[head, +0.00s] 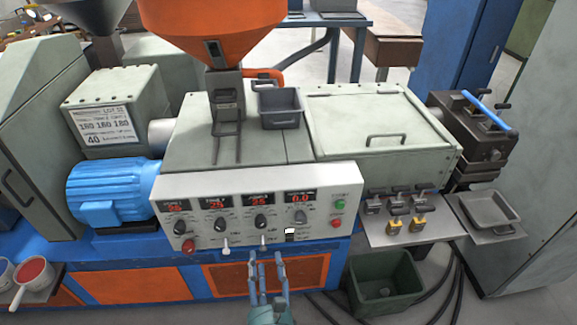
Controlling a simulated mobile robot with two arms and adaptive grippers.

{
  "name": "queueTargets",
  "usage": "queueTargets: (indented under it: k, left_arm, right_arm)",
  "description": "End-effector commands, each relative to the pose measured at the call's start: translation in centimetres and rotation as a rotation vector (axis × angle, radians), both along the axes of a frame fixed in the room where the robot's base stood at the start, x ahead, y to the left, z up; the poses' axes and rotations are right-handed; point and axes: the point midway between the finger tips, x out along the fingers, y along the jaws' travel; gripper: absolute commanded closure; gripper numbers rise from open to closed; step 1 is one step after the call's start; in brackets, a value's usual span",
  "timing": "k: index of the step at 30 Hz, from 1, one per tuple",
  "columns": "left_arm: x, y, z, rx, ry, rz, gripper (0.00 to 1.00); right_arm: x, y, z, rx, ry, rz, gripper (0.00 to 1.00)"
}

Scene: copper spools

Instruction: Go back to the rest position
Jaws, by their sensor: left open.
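My left gripper (267,267) shows at the bottom middle of the head view, its two blue-grey fingers pointing up and apart. It is open with nothing between the fingers. It appears in front of the machine's blue and orange lower front, just below the control panel (262,213). The panel has red number displays, black knobs and a few small switches. No contact between the gripper and the machine can be made out. My right gripper is not in view.
The machine carries an orange hopper (212,27), a dark bin (279,107) on top and a blue motor (110,193). A shelf with small yellow and grey parts (405,205) and a grey tray (487,209) are at right. A green bin (384,284) stands on the floor near cables.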

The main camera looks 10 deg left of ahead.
Motion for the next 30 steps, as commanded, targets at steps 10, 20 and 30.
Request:
queueTargets:
  k: [10,20,30]
  left_arm:
    - [-1.5,2.6,-9.6,-0.187,0.195,0.053,0.54]
    - [-14.1,8.1,-30.8,-0.835,0.567,0.449,0.54]
    - [-33.9,9.7,-42.8,-1.682,0.424,1.352,0.54]
  right_arm:
    - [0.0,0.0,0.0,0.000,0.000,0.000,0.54]
    - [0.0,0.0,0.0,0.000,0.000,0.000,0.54]
    - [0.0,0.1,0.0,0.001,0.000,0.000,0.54]
